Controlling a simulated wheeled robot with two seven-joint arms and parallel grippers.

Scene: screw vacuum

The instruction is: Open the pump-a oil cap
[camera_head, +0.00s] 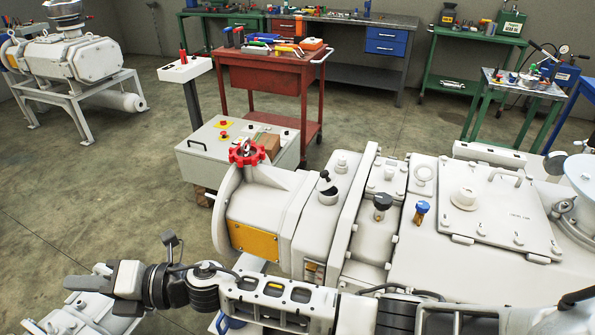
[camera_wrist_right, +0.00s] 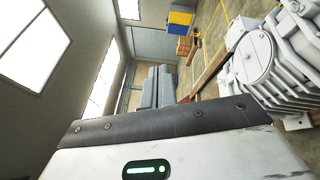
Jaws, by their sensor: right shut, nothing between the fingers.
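A large white vacuum pump (camera_head: 320,240) fills the right and middle of the head view. On its top stand a black knob-like cap (camera_head: 382,203), a blue cap (camera_head: 421,208) on a brass neck, and a black-handled fitting (camera_head: 327,185). I cannot tell which of these is the pump-a oil cap. My right gripper (camera_head: 100,284) is shut and empty at the lower left, left of the pump and apart from these caps. My right arm stretches along the bottom edge, in front of the pump. My left gripper is not in view.
A red handwheel (camera_head: 247,153) tops the pump's left end. Behind are a grey control box (camera_head: 215,160), a red tool trolley (camera_head: 262,80) and workbenches. Another white pump (camera_head: 70,58) stands at the far left. The floor between is clear. The right wrist view shows windows and a ribbed white machine (camera_wrist_right: 270,60).

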